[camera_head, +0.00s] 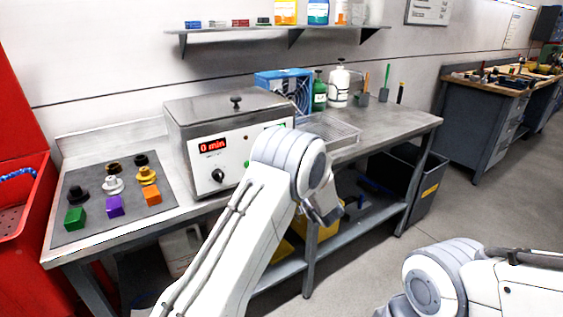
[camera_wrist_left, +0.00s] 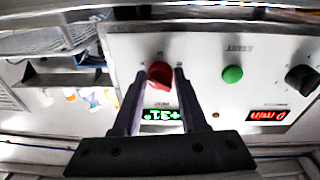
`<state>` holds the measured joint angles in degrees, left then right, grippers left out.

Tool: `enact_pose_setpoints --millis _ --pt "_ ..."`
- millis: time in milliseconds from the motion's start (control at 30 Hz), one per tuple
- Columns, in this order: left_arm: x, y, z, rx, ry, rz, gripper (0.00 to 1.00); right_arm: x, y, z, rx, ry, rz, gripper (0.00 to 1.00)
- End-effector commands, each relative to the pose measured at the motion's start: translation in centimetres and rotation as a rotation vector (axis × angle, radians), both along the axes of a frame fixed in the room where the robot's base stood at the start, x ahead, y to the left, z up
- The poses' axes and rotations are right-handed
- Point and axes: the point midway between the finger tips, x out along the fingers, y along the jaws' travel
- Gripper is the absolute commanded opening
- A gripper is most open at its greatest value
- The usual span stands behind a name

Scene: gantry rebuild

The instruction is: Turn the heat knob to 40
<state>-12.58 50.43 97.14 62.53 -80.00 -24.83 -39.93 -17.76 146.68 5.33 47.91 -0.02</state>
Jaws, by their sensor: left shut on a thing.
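The heat knob is red (camera_wrist_left: 160,75) and sits on the white front panel of the grey heating unit (camera_head: 230,106), seen upside down in the left wrist view. My left gripper (camera_wrist_left: 161,84) is shut on it, with one dark finger on each side. The green-lit display (camera_wrist_left: 161,114) beside the knob seems to read about 31, partly behind the fingers. In the head view my left arm hides the knob and gripper. My right arm shows at the lower right; its gripper is out of view.
A green button (camera_wrist_left: 232,74) and a black knob (camera_wrist_left: 301,79) share the panel, with a red "0 min" display (camera_head: 212,144). A dark mat (camera_head: 84,220) with blocks and knob-like parts lies left. A wire basket (camera_head: 333,130) stands right of the unit.

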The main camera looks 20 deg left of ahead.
Motion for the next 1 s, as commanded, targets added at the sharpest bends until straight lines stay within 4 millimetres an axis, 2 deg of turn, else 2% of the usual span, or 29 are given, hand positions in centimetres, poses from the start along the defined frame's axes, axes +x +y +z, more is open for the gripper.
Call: enact_pose_setpoints --millis 167,200,267,667,767,1000 --pt "-0.2 0.1 -0.4 -0.002 0.008 0.003 0.00 0.0 0.0 0.0 0.000 0.000 0.000 0.72" --pt "-0.2 0.1 -0.4 -0.002 0.008 0.003 0.46 0.0 0.0 0.0 0.000 0.000 0.000 0.72" --pt "-0.1 0.0 -0.4 -0.002 0.007 0.003 0.69 0.0 0.0 0.0 0.000 0.000 0.000 0.72" --pt "-0.3 -0.5 -0.2 -0.001 0.001 -0.001 0.71 0.0 0.0 -0.1 0.000 0.000 0.000 0.72" --pt "-1.1 -1.4 -0.3 -0.001 0.002 -0.002 0.71 0.0 0.0 -0.3 0.000 0.000 0.000 0.72" --pt "-4.3 -5.0 -0.8 -0.001 0.003 -0.003 0.71 0.0 0.0 -0.8 0.000 0.000 0.000 0.72"
